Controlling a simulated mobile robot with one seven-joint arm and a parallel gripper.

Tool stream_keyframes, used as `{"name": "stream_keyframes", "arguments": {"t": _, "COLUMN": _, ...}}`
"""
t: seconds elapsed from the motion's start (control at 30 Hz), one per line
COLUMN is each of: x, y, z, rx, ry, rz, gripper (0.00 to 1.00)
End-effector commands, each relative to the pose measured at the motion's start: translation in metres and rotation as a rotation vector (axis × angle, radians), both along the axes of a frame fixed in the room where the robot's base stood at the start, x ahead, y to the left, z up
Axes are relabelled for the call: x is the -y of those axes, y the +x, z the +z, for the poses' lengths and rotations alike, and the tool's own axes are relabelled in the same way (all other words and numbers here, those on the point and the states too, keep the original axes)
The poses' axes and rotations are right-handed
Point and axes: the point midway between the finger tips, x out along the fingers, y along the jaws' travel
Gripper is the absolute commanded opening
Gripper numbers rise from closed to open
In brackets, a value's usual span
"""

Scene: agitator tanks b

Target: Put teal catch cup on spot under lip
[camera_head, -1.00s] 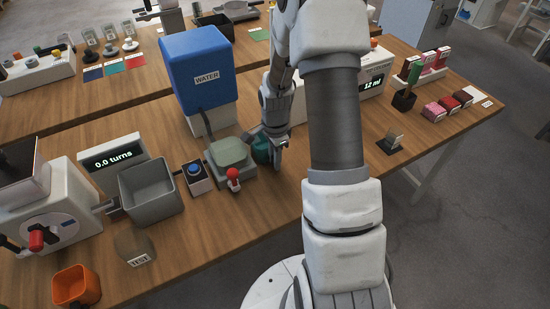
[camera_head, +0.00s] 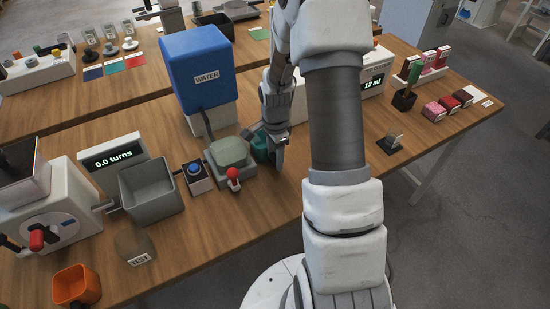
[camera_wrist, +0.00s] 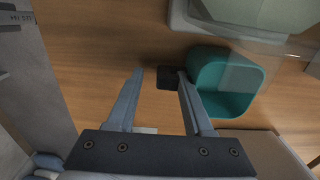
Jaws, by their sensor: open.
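The teal catch cup (camera_head: 260,147) stands close to the right side of the grey unit with a pale green top (camera_head: 230,152). It also shows in the wrist view (camera_wrist: 238,104), open side visible, just right of my right finger. A small dark block (camera_wrist: 167,78) shows between my fingertips near the cup's side; I cannot tell whether it is the cup's handle. My gripper (camera_wrist: 158,76) is open, its fingers apart; in the head view my gripper (camera_head: 277,160) is beside the cup. The spot under the lip cannot be made out.
A red-topped lever (camera_head: 233,176) stands at the grey unit's front. A blue water tank (camera_head: 197,65) is behind it. A blue button box (camera_head: 195,176) and a grey bin (camera_head: 150,190) are to the left. Bare wood lies in front of the gripper.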

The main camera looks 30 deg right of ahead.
Motion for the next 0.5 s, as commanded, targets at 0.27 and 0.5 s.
{"name": "stream_keyframes", "arguments": {"t": 0.27, "x": 0.000, "y": 0.001, "z": 0.060, "rx": 0.006, "ry": -0.003, "rz": 0.002, "gripper": 0.52}}
{"name": "stream_keyframes", "arguments": {"t": 0.5, "x": 0.000, "y": 0.001, "z": 0.099, "rx": 0.003, "ry": -0.002, "rz": 0.001, "gripper": 0.52}}
